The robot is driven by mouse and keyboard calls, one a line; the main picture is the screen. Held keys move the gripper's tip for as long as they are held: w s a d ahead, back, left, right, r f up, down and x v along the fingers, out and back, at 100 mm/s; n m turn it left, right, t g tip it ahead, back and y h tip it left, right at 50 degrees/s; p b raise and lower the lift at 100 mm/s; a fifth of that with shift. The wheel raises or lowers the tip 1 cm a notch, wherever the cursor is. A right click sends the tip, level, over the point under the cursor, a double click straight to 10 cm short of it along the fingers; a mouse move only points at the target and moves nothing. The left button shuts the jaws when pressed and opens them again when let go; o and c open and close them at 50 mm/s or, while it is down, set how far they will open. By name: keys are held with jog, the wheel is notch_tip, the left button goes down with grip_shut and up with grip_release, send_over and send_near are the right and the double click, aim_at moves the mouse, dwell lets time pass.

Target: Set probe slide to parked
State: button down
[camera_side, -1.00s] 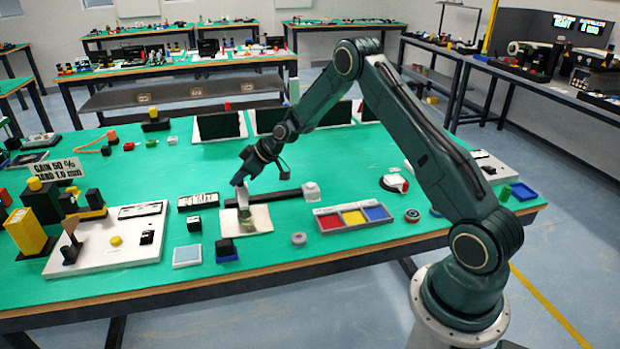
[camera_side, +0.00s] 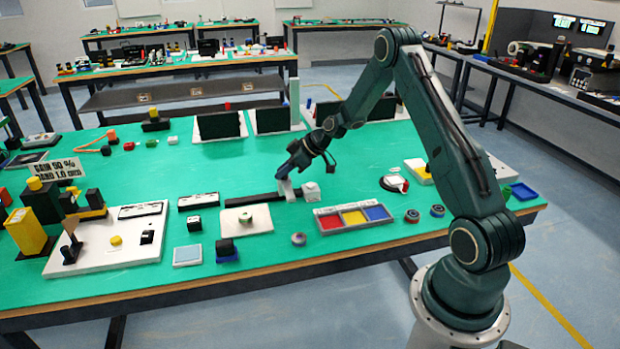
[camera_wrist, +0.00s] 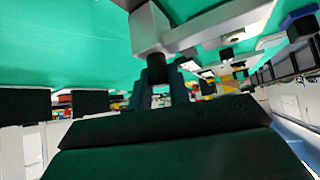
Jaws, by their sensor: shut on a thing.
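The probe slide has a long dark rail (camera_side: 255,199) on the green bench, with a pale block (camera_side: 311,191) at its right end. My gripper (camera_side: 287,187) is low over the rail, close to the left of that block. A pale grey piece shows at my fingertips, seemingly the slide's carriage. In the wrist view, my gripper (camera_wrist: 163,88) is shut on a small black knob (camera_wrist: 157,70) beside a grey block (camera_wrist: 148,28). The exact contact with the rail is too small to tell.
A tray with red, yellow and blue sections (camera_side: 352,217) is to the front right. Dark-faced panels (camera_side: 272,121) stand behind.

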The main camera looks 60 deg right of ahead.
jog(key=shift+s+d, duration=0.2)
jog(key=shift+d, duration=0.05)
jog(key=c, duration=1.4)
grip_release()
jog(key=shift+o, duration=0.4)
jog(key=v, duration=1.3)
jog(key=shift+s+r, duration=0.3)
jog(key=shift+a, duration=0.1)
